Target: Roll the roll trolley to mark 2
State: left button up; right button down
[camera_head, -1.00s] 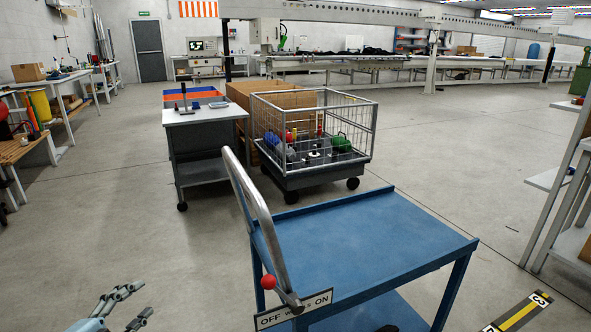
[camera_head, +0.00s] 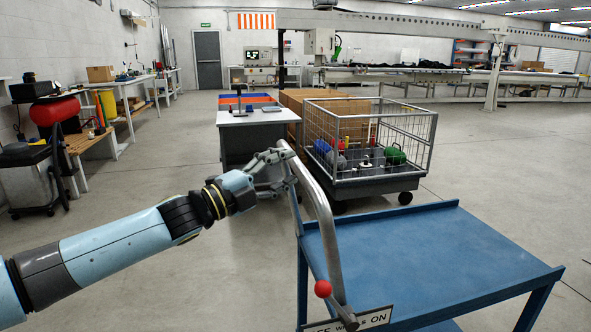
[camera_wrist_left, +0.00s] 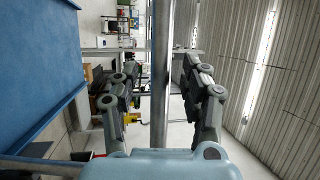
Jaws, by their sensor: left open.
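The blue roll trolley (camera_head: 430,255) stands at the lower right, with a bent grey push handle (camera_head: 325,225) at its left end. A red knob (camera_head: 322,288) sits low by the handle, above a partly cut-off sign (camera_head: 375,318) ending in "ON". My left gripper (camera_head: 281,168) reaches in from the left to the handle's upper end. In the left wrist view its open fingers (camera_wrist_left: 162,85) stand on either side of a grey handle bar (camera_wrist_left: 160,60). I cannot tell whether they touch it. Mark 2 and my right gripper are out of view.
A grey table cart (camera_head: 250,117) and a wire cage cart (camera_head: 370,140) with coloured items stand just behind the trolley. Workbenches (camera_head: 115,110) line the left wall. Open floor (camera_head: 500,170) lies at the right.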

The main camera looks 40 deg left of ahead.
aim_at(294, 164)
pick_arm(q)
jog(key=shift+x, duration=1.55)
grip_shut()
